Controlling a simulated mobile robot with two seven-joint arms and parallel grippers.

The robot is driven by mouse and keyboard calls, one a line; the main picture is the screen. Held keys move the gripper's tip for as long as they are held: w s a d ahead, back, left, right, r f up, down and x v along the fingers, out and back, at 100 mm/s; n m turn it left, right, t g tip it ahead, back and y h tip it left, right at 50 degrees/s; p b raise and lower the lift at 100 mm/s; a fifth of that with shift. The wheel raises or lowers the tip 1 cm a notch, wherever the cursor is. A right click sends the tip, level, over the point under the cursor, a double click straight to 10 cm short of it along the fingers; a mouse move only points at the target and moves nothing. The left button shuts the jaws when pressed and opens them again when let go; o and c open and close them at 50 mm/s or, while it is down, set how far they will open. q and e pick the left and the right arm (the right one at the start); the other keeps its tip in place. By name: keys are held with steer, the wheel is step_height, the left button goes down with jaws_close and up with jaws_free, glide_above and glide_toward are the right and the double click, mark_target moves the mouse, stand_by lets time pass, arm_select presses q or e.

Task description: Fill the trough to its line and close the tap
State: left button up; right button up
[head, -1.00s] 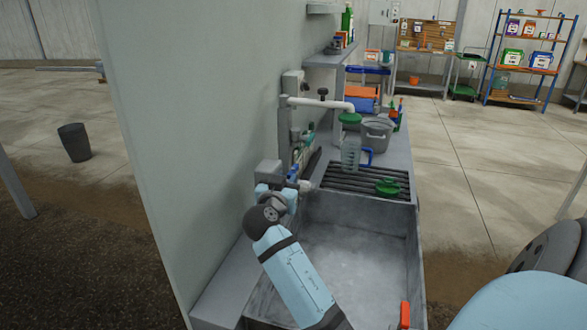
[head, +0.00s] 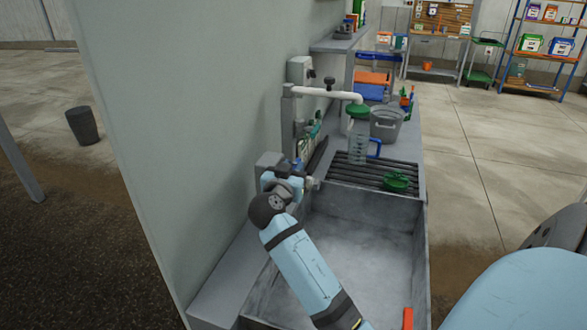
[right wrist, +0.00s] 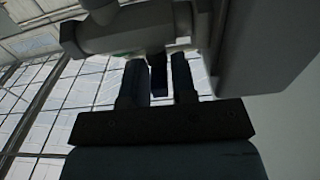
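The grey trough (head: 385,215) lies in front of the wall panel. I cannot make out a fill line or a water level in it. A tap (head: 312,184) sticks out of the wall over the trough's far left corner, with a blue lever (head: 297,164) by it. My right gripper (head: 288,186) is at the tap, and its fingers are mostly hidden in the head view. In the right wrist view my right gripper (right wrist: 160,75) has its fingers apart, with the dark blue lever (right wrist: 158,78) between them and a thin gap beside it. My left gripper is not in view.
A grey bucket (head: 386,124) stands behind. An orange piece (head: 408,318) is on the trough's right side.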

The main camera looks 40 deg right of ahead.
jaws_close()
